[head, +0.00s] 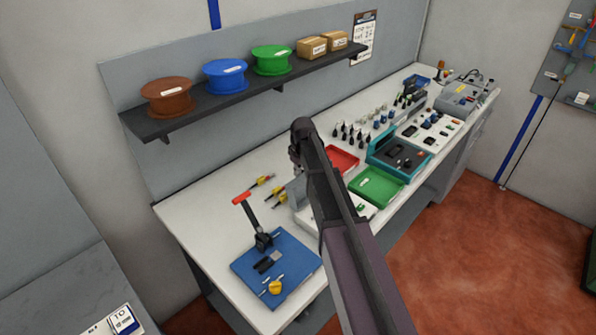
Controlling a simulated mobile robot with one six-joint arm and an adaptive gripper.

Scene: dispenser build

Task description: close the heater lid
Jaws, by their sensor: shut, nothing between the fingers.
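A teal box-shaped unit (380,158) with a dark top panel and a small orange mark stands on the bench right of centre. It looks like the heater, but I cannot be sure. A teal panel (394,137) seems to stand up along its back edge, perhaps the raised lid; its angle is hard to tell. My arm rises across the middle of the view, left of this unit, and bends at the top. My gripper is hidden behind my own arm, so I cannot see its fingers or how far they are from the unit.
A green tray (372,190) and a red tray (342,160) sit close to the teal unit. A blue board (300,262) with a red-handled lever (242,198) is at the near end. Dark bottles (350,136) stand behind. A shelf (200,117) with spools overhangs the bench.

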